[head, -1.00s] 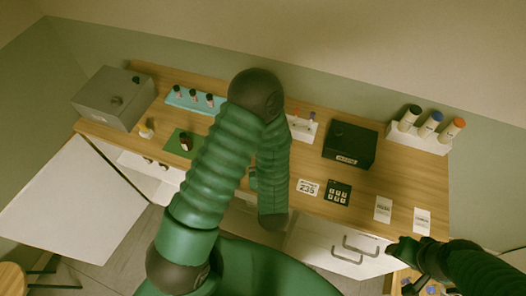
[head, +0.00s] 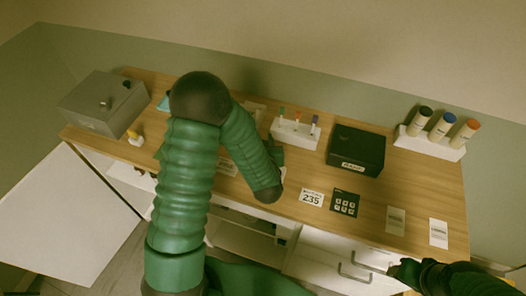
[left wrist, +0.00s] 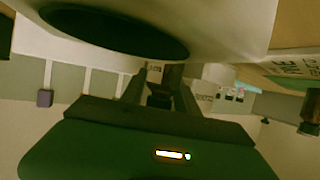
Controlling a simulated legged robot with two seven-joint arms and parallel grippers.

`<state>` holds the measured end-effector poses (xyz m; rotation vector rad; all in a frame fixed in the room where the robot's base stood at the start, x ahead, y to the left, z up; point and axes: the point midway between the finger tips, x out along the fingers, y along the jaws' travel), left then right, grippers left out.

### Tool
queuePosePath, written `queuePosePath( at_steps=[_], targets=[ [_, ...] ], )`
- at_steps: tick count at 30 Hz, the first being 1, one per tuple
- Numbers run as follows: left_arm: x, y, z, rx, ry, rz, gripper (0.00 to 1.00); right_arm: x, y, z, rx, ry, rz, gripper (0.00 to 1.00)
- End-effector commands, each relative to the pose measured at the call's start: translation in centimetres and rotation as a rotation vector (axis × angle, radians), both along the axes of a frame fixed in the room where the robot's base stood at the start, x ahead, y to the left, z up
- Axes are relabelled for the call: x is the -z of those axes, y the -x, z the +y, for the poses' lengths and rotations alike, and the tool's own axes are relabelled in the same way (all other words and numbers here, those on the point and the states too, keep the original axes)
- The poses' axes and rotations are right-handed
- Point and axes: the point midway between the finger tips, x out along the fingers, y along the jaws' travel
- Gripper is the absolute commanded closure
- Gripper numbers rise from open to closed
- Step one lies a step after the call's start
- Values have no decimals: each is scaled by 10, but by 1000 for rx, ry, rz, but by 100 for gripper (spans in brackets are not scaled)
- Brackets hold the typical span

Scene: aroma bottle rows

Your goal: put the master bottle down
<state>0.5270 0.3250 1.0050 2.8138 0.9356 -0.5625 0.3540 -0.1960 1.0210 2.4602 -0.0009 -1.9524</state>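My left arm covers the middle of the counter in the head view, its forearm hiding most of the gripper and what it holds. In the left wrist view my left gripper (left wrist: 160,88) has its fingers on either side of a small dark brown bottle (left wrist: 160,98), seemingly the master bottle, and looks closed on it. Its label cannot be read. Another dark bottle (left wrist: 309,112) shows at the right edge of that view. My right gripper (head: 408,271) is at the lower right of the head view, before the drawers; its finger opening is unclear.
A grey box (head: 103,101) stands at the left end of the counter. A white rack with several coloured-top vials (head: 296,133), a black box (head: 356,150), a 235 card (head: 311,197) and a rack of three tubes (head: 431,143) stand rightward.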

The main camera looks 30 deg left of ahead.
Motion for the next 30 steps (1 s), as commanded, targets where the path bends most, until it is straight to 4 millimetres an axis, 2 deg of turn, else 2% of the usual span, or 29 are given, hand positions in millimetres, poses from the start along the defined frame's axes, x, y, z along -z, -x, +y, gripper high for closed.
queuePosePath(
  at_steps=[2, 11, 23, 26, 30],
  targets=[
    [0, 0, 0, 0, 0, 0, 63, 0, 0, 0, 0, 0, 0, 46],
    [0, 0, -1, 0, 0, 0, 100, 0, 0, 0, 0, 0, 0, 46],
    [-5, 0, 0, 0, -2, -2, 100, 0, 0, 0, 0, 0, 0, 46],
    [-14, 0, -1, 1, -1, -4, 100, 0, 0, 0, 0, 0, 0, 46],
    [-38, -1, -1, 1, -3, -7, 100, 0, 0, 0, 0, 0, 0, 46]
  ],
)
